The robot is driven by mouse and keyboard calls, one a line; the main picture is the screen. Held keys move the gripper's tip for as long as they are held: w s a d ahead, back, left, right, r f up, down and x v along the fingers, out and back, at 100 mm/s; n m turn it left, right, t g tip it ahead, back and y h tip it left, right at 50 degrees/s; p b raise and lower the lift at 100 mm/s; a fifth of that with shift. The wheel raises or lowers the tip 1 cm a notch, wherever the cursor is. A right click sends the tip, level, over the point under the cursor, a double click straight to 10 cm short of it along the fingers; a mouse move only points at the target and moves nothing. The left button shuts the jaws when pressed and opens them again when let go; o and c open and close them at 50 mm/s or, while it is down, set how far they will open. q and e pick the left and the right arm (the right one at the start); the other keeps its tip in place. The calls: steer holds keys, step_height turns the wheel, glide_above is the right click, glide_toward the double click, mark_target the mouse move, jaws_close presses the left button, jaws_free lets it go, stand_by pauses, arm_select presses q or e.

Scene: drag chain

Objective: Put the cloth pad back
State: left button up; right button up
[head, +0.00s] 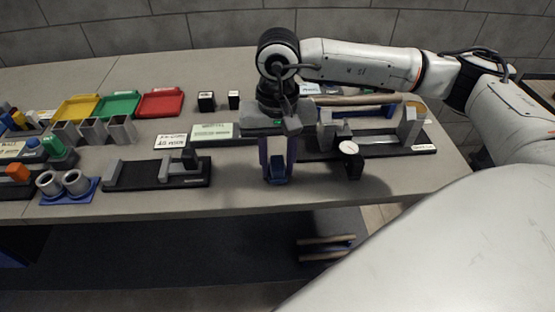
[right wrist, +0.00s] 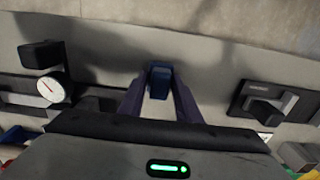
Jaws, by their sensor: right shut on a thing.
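My right gripper (head: 278,172) reaches down over the front middle of the table. Its two dark blue fingers are shut on a small blue piece, which I take for the cloth pad (head: 278,178). The right wrist view also shows the blue pad (right wrist: 160,82) between the fingertips, with grey tabletop around it. Whether the pad touches the table cannot be told. My left gripper is not in view.
A black fixture with a grey slide (head: 158,173) lies left of the gripper. A dial gauge (head: 349,148) and a long black-based fixture (head: 385,148) stand to the right. Yellow, green and red trays (head: 160,102) sit at the back left. Bare table lies in front.

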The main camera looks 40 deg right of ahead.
mark_target(277, 162)
steer(key=shift+f+b, duration=0.25)
steer(key=shift+b, duration=0.1)
steer(key=o, duration=0.9)
steer(key=shift+r, duration=0.1)
step_height(277, 162, up, 12)
steer(key=shift+r+b, duration=0.2)
steer(key=shift+b, duration=0.1)
